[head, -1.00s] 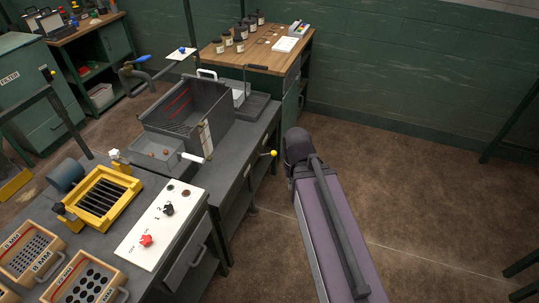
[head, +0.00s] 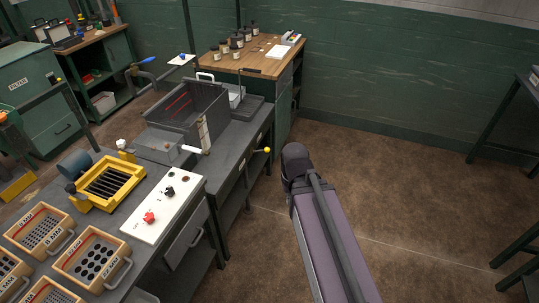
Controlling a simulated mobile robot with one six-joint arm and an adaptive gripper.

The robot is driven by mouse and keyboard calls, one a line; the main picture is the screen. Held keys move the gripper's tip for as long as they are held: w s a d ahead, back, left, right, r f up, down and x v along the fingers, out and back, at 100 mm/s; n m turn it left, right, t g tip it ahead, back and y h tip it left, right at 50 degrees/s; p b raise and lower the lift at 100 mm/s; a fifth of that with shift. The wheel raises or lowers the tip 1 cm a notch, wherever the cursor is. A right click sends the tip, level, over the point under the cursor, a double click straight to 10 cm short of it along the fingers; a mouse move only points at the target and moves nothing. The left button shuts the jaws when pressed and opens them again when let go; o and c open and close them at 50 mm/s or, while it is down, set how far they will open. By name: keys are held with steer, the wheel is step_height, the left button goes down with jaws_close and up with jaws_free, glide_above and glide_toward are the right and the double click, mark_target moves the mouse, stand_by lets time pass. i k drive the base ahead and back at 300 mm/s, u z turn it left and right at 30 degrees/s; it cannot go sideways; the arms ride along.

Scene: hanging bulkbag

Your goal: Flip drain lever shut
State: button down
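A grey open tank (head: 184,108) with red lines on its inner wall stands on the dark bench. A lever with a yellow knob (head: 266,150) sticks out from the bench's front edge, right of the tank. A blue-handled lever (head: 145,60) sits on a pipe behind the tank. A bar with a white handle (head: 192,149) lies at the tank's front corner. No label shows which lever is the drain lever. My gripper is out of view; only my purple arm link reaches in from the bottom, apart from the bench and right of the yellow knob.
A white panel with a red knob (head: 149,217), a yellow grate frame (head: 107,183) and wooden-framed sieves (head: 91,257) occupy the near bench. A wooden-topped bench (head: 257,57) with bottles stands behind. Brown floor (head: 420,190) is open at right, up to a dark table frame.

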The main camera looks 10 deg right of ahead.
mark_target(267, 149)
steer(key=k, duration=0.85)
steer(key=u, duration=0.55)
steer(key=i, duration=1.6)
steer(key=z, duration=0.45)
steer(key=i, duration=0.55)
steer(key=z, duration=0.5)
